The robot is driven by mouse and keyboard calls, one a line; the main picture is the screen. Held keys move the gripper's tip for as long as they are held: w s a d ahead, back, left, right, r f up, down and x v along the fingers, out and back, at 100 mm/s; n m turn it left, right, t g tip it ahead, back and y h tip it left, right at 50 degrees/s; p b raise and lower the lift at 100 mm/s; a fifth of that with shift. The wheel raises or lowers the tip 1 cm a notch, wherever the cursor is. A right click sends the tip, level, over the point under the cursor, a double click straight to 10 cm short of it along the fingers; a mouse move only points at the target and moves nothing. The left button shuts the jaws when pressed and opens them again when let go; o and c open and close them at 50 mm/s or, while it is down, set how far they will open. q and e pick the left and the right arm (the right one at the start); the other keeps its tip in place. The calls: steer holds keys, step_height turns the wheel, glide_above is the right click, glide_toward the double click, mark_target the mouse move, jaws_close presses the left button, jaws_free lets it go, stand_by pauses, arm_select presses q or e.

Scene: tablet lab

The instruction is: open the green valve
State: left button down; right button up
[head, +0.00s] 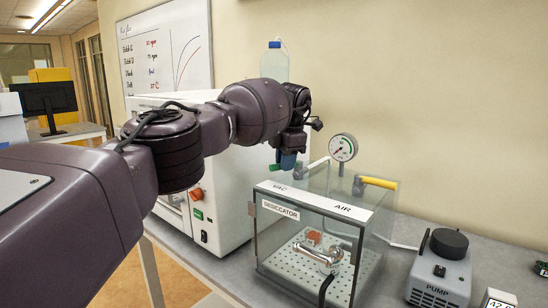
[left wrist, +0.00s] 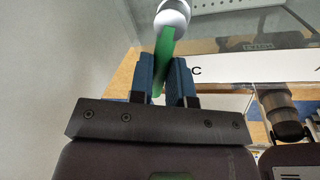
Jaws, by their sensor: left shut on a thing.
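The green valve handle (left wrist: 164,48) shows in the left wrist view as a green bar between the two blue fingers of my left gripper (left wrist: 166,80). A round pale metal part (left wrist: 172,14) is at its far end. In the head view my left gripper (head: 287,160) points down over the VAC side of the clear desiccator box (head: 300,198). It is shut on the green handle, which it mostly hides there. My right gripper is not in view.
A yellow valve handle (head: 378,182) sits on the AIR side, beside a round gauge (head: 343,148). A grey pump (head: 440,265) stands to the right of the box. A white cabinet (head: 220,200) with a bottle (head: 274,62) on top stands behind and left.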

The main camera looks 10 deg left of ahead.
arm_select(q)
steer(key=shift+s+d+r+n+p, duration=0.1)
steer(key=shift+s+d+n+p, duration=0.15)
steer(key=shift+n, duration=0.35)
steer(key=shift+s+d+n+p, duration=0.1)
steer(key=shift+d+n+p, duration=0.1)
steer(key=shift+n, duration=0.4)
steer(key=shift+s+d+n+g+y, duration=0.2)
steer(key=shift+d+n+g+y, duration=0.1)
steer(key=shift+n, duration=0.7)
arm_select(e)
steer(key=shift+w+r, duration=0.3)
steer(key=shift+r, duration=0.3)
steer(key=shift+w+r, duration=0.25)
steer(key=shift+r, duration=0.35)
arm_select(q)
steer(key=shift+n, duration=0.3)
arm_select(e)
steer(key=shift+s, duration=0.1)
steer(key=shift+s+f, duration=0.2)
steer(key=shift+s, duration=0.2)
arm_select(q)
steer(key=c, duration=1.1)
jaws_free()
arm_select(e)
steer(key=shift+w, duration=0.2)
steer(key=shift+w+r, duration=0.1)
